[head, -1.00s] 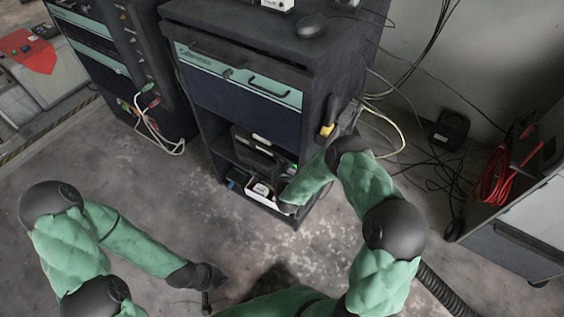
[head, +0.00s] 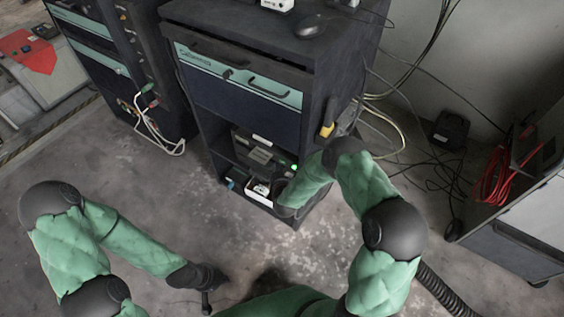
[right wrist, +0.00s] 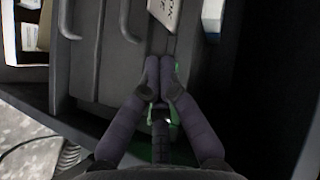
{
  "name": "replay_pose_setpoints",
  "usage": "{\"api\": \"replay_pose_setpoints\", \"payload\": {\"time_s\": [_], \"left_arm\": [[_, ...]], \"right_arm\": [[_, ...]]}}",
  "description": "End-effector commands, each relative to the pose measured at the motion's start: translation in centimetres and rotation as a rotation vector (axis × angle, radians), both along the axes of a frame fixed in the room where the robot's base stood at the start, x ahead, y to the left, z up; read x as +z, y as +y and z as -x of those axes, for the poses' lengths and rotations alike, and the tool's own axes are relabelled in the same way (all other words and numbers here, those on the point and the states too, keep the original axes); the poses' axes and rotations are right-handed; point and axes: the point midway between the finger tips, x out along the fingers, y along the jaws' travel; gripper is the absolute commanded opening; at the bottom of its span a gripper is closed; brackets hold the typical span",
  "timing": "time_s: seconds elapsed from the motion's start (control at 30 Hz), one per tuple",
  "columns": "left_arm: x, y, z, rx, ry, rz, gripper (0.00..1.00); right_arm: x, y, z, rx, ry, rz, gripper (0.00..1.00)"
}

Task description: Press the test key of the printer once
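The dark printer (head: 258,152) sits on the open shelf of the cabinet, below the drawers. A green light (head: 294,167) glows at its right side. The right gripper reaches to the shelf in the head view, its fingertips hidden by its own wrist. In the right wrist view its two fingers (right wrist: 159,62) are together, with nothing visible between them, over a dark ridged surface (right wrist: 110,50), likely the printer. I cannot tell if they touch it. Green shows beside the fingers. I cannot make out the test key. The left gripper (head: 207,292) hangs low over the floor, far from the printer.
The cabinet (head: 240,105) has closed drawers above the shelf. A small white box (head: 258,190) stands below the printer. Cables (head: 385,130) hang at the cabinet's right side. A cart with red cable (head: 495,180) stands at the right.

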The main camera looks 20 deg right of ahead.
Motion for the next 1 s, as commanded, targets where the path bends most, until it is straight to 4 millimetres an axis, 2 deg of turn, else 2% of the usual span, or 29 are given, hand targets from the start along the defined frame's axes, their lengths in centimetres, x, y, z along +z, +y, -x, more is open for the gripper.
{"api": "replay_pose_setpoints", "payload": {"time_s": [0.63,1.0], "left_arm": [[0.7,0.0,0.0,0.0,0.0,0.0,0.0],[0.7,0.0,0.0,0.0,0.0,0.0,0.0]], "right_arm": [[0.0,3.7,2.8,0.002,0.001,0.0,0.0],[0.0,3.9,3.1,0.0,0.001,0.0,0.0]]}}
